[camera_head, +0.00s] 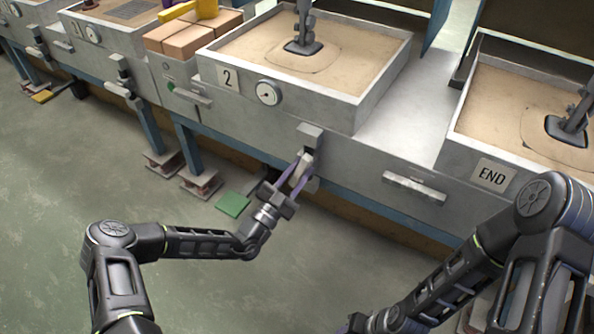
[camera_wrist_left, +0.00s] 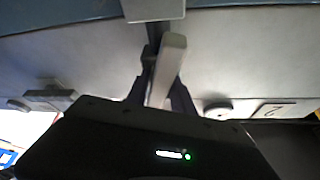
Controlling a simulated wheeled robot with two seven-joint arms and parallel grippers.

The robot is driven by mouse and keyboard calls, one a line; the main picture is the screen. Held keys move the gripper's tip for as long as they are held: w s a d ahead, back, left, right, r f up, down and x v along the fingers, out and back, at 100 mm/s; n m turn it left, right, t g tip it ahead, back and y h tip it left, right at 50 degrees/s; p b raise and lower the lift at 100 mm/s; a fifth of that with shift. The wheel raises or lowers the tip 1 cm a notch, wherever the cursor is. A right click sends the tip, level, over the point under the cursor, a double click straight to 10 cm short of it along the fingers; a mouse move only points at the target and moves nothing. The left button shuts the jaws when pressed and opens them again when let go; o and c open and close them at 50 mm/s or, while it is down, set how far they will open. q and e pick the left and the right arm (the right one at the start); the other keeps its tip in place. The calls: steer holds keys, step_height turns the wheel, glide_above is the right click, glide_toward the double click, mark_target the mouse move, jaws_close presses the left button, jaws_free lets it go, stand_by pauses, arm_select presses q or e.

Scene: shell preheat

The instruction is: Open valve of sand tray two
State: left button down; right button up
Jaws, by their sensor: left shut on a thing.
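Sand tray two (camera_head: 378,88) is a grey-walled box of sand with a "2" plate (camera_head: 228,79) and a round gauge (camera_head: 268,93) on its front. Its valve handle (camera_head: 303,167) is a pale lever under a grey bracket (camera_head: 310,134) on the front panel. My left gripper (camera_head: 299,172) is shut on this handle, with a finger on either side. In the left wrist view the pale handle (camera_wrist_left: 167,70) stands between the dark fingers. My right arm is at the lower right; its gripper cannot be made out clearly at the bottom edge of the head view.
A second sand tray with an "END" plate (camera_head: 492,174) stands at the right. A grey drawer-like handle (camera_head: 414,187) sticks out of the front panel right of the valve. Orange-brown blocks (camera_head: 185,42) lie left of tray two. A green pedal (camera_head: 233,204) is on the floor below.

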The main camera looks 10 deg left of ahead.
arm_select(q)
steer(key=n+t+y, duration=0.1)
steer(key=n+y, duration=0.1)
steer(key=n, duration=0.3)
steer(key=shift+f, duration=0.1)
steer(key=shift+n+t+y, duration=0.3)
steer(key=shift+n+y, duration=0.1)
steer(key=shift+n, duration=0.1)
steer(key=c, duration=1.2)
jaws_free()
steer(key=shift+c, duration=0.2)
steer(key=v, duration=0.7)
steer(key=shift+s+p, duration=0.4)
steer(key=shift+a+f, duration=0.1)
steer(key=shift+a, duration=0.05)
